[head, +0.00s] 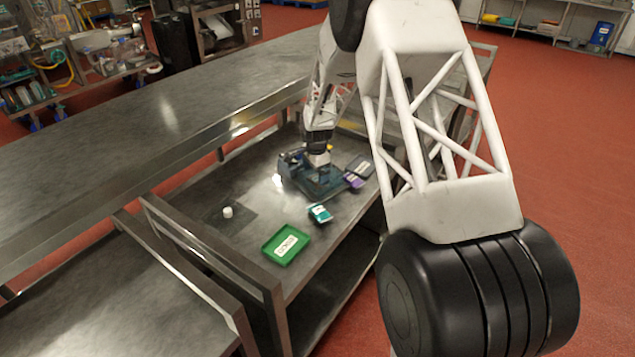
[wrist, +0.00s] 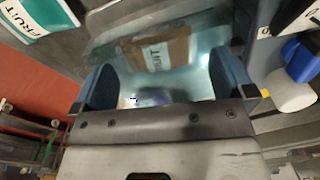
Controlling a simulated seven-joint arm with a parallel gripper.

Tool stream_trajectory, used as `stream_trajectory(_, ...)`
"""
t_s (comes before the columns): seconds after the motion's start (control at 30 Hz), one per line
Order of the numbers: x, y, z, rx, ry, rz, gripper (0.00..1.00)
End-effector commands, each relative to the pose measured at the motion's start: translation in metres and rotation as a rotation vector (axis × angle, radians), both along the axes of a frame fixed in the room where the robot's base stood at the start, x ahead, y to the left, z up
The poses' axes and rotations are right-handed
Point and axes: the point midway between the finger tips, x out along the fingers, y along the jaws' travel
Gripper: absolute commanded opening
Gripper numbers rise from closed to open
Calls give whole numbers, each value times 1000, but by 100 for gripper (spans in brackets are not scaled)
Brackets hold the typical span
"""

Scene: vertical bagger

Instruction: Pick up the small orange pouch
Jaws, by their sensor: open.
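The orange pouch (wrist: 155,53) looks brownish orange with a white label in the wrist view. It lies between and just beyond my fingers, in or behind a clear bluish container (wrist: 112,52). My gripper (wrist: 160,72) is open, with its two blue fingers apart on either side of the pouch and nothing held. In the head view my gripper (head: 316,160) is low over the blue see-through container (head: 322,189) on the metal table. The pouch cannot be made out there; my wrist and the container hide it. Contact between fingers and pouch cannot be told.
A long steel counter (head: 165,115) runs behind.

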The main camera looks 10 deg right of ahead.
Motion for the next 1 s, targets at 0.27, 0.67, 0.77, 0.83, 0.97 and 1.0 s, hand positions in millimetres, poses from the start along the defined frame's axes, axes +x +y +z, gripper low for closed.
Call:
stream_trajectory(0.27,-10,-1,-45,0,26,2,100)
stream_trajectory(0.67,-9,-1,-40,-1,24,1,100)
stream_trajectory(0.77,-9,-1,-39,-1,23,1,100)
stream_trajectory(0.83,-8,-1,-39,-1,22,1,77)
stream_trajectory(0.97,-7,-1,-37,-1,20,1,57)
stream_trajectory(1.0,-7,-1,-37,-1,19,1,50)
